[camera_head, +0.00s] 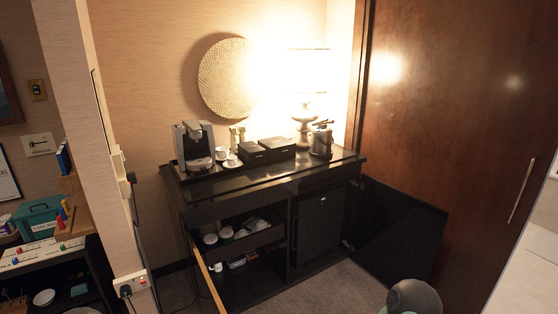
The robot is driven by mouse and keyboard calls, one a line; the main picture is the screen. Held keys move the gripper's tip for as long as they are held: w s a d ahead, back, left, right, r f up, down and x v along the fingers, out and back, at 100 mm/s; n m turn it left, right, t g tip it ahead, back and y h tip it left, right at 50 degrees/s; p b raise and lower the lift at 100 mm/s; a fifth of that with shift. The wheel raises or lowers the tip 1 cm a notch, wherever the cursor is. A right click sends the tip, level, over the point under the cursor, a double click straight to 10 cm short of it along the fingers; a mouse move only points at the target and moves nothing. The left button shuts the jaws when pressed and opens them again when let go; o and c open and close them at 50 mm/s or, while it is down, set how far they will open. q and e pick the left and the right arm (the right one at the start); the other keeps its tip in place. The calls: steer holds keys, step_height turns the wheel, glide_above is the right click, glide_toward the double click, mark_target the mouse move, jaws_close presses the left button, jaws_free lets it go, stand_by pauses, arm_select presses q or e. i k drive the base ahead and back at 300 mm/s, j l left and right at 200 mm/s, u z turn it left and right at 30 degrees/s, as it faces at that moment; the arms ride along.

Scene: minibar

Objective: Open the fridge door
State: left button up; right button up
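The minibar cabinet (255,186) is black and stands against the back wall. In its right compartment is the small dark fridge, with its front door (320,226) facing out and looking shut. A thin vertical strip shows near the door's left edge; I cannot tell whether it is a handle. The black cabinet door (398,232) right of the fridge is swung wide open, leaving the fridge front uncovered. Neither of my grippers is in view.
The left compartment is open, with a drawer (240,242) of cups and its door (208,282) swung outward. A coffee machine (194,146), black boxes (266,150) and a lamp (305,110) stand on top.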

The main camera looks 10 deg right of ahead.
mark_target(319, 216)
steer(key=i+l, duration=0.2)
steer(key=l, duration=0.25)
steer(key=i+l+z, duration=0.1)
steer(key=i+l, duration=0.15)
steer(key=l, duration=0.15)
steer(key=i+l, duration=0.2)
steer(key=l, duration=0.25)
steer(key=i+l, duration=0.25)
steer(key=l, duration=0.15)
steer(key=i+u, duration=0.1)
steer(key=i, duration=0.65)
steer(key=i+u, duration=0.1)
steer(key=i, duration=0.65)
steer(key=i+l+u, duration=0.15)
steer(key=i, duration=0.6)
